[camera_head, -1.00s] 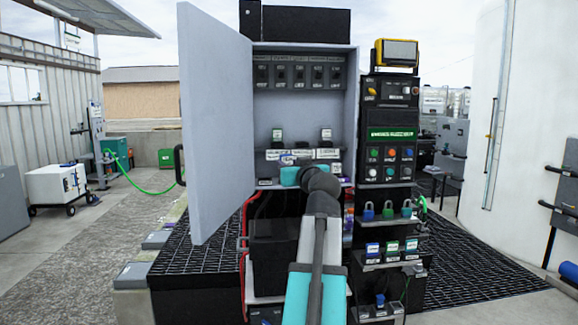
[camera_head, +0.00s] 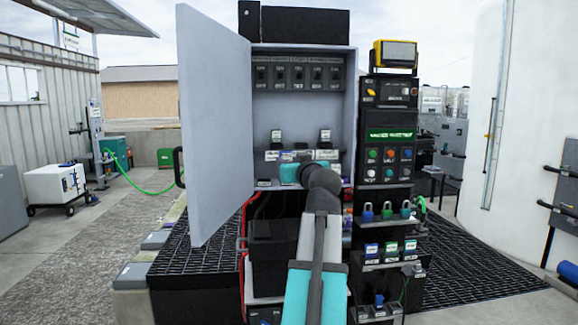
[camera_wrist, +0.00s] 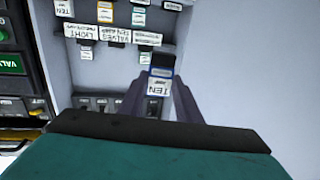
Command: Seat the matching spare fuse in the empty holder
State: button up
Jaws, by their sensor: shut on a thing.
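My gripper (camera_wrist: 159,84) is shut on a fuse (camera_wrist: 158,82) with a dark end, a blue band and a white label reading TEN. The wrist view is upside down, and the held fuse is in front of the cabinet. Two seated fuses (camera_head: 277,135) (camera_head: 325,135) stand in the row inside the cabinet. The gap between them is the empty holder, over the middle label plate (camera_wrist: 115,35), which reads VALVES TEN AMP. In the wrist view the held fuse is to the right of that plate and apart from the holder. My gripper's teal body (camera_head: 289,173) hides its fingers in the head view.
Spare fuses, one with an orange band (camera_wrist: 105,12), stand on the ledge below the labels. Breakers (camera_head: 297,75) line the cabinet's upper back. The open door (camera_head: 215,125) stands at left, and a control panel (camera_head: 388,150) stands at right.

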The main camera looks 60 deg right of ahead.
notch_tip(320, 180, up, 10)
jog(key=p, duration=0.3)
jog(key=shift+r+p, duration=0.2)
jog(key=shift+p, duration=0.2)
dwell(0.9)
jog(key=shift+f, duration=0.1)
